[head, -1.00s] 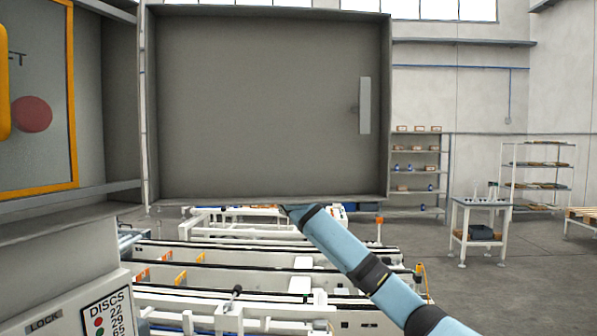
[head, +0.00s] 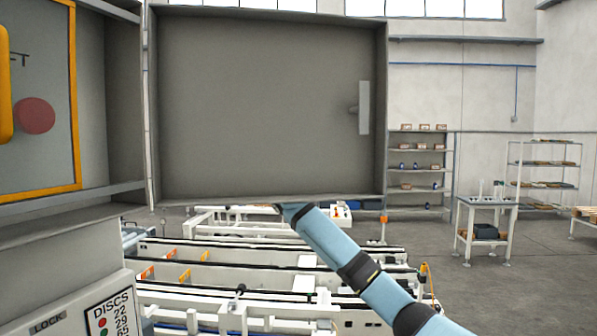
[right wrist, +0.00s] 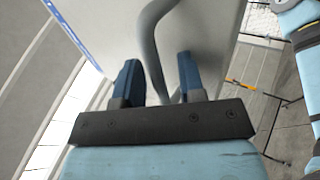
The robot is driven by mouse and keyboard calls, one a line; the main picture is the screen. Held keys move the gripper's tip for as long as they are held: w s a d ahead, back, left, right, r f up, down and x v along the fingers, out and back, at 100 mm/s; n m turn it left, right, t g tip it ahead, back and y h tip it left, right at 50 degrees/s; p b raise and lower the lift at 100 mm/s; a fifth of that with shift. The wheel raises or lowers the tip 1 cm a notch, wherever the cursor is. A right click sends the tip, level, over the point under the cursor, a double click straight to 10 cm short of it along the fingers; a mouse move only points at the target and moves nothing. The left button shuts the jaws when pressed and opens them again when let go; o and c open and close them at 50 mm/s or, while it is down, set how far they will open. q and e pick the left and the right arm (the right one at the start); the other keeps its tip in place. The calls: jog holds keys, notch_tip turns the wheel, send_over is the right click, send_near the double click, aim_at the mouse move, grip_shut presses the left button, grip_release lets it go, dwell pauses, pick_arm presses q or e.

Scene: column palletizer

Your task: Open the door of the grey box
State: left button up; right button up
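The grey box (head: 105,120) stands at the left, its interior facing me. Its door (head: 260,110) stands swung wide open, hinged on its left side, with the inner face and raised rim showing and a latch plate (head: 364,108) near the right edge. My right arm reaches up from the lower right and passes behind the door's bottom edge, so its gripper is hidden in the head view. In the right wrist view my right gripper (right wrist: 158,80) has its blue fingers apart, with a curved grey handle (right wrist: 150,40) between them on a pale panel. My left gripper is not in view.
Inside the box is an orange-framed panel (head: 74,100) with a red disc. A white conveyor (head: 215,275) lies below the door. A white table (head: 487,205) and shelves (head: 420,170) stand farther back at the right, with open floor before them.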

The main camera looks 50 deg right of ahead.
jog(key=shift+d+f, duration=0.1)
pick_arm(q)
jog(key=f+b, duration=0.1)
jog(key=b, duration=0.1)
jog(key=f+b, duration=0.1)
jog(key=b, duration=0.1)
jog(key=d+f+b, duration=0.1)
jog(key=b, duration=0.1)
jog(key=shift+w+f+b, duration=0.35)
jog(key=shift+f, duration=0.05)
pick_arm(e)
jog(key=v, duration=1.3)
jog(key=shift+w+f, duration=0.15)
jog(key=shift+w, duration=0.1)
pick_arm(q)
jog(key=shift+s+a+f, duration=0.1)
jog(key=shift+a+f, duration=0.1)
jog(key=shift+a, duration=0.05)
pick_arm(e)
jog(key=shift+d, duration=0.1)
